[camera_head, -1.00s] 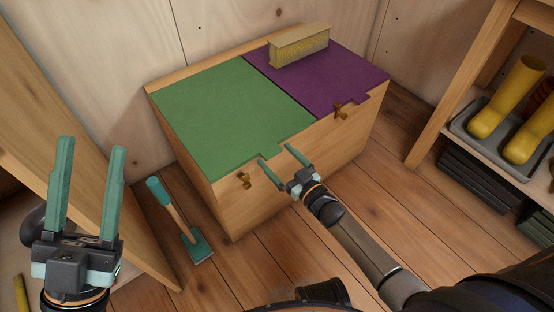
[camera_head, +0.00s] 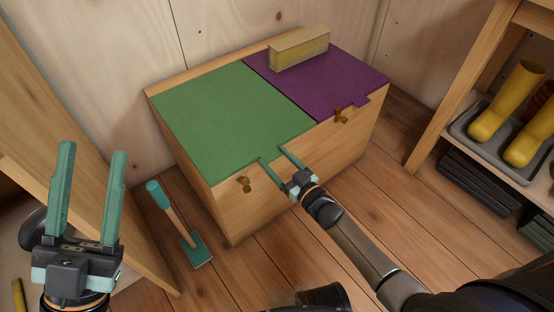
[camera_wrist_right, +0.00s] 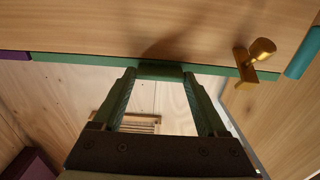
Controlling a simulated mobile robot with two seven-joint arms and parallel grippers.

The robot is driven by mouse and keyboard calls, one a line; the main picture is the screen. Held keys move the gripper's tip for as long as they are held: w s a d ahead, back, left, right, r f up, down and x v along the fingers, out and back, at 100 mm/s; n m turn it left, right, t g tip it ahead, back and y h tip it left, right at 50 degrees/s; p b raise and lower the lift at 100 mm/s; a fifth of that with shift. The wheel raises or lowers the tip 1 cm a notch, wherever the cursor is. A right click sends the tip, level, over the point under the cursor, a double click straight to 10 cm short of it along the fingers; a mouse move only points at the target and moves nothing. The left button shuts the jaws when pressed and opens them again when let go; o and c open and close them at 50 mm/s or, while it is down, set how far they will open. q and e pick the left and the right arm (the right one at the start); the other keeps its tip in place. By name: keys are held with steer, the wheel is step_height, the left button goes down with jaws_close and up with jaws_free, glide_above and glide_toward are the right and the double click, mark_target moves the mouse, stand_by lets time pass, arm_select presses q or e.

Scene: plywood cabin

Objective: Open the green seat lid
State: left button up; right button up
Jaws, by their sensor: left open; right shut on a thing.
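The green seat lid (camera_head: 225,112) lies flat on the left half of the wooden bench box (camera_head: 240,205). My right gripper (camera_head: 275,157) is at the lid's front edge. In the right wrist view its fingertips (camera_wrist_right: 159,74) stand on either side of a green tab (camera_wrist_right: 160,69) on the lid's edge, shut on it. A brass catch (camera_head: 244,184) sits on the box front left of the gripper; it also shows in the right wrist view (camera_wrist_right: 255,62). My left gripper (camera_head: 92,158) is open and empty, pointing up at the far left.
A purple lid (camera_head: 330,85) covers the right half, with a yellowish box (camera_head: 299,49) on it. A second brass catch (camera_head: 341,115) is below it. A teal-headed brush (camera_head: 197,250) leans by the left side. A shelf with yellow boots (camera_head: 520,90) stands right.

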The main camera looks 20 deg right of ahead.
jaws_close()
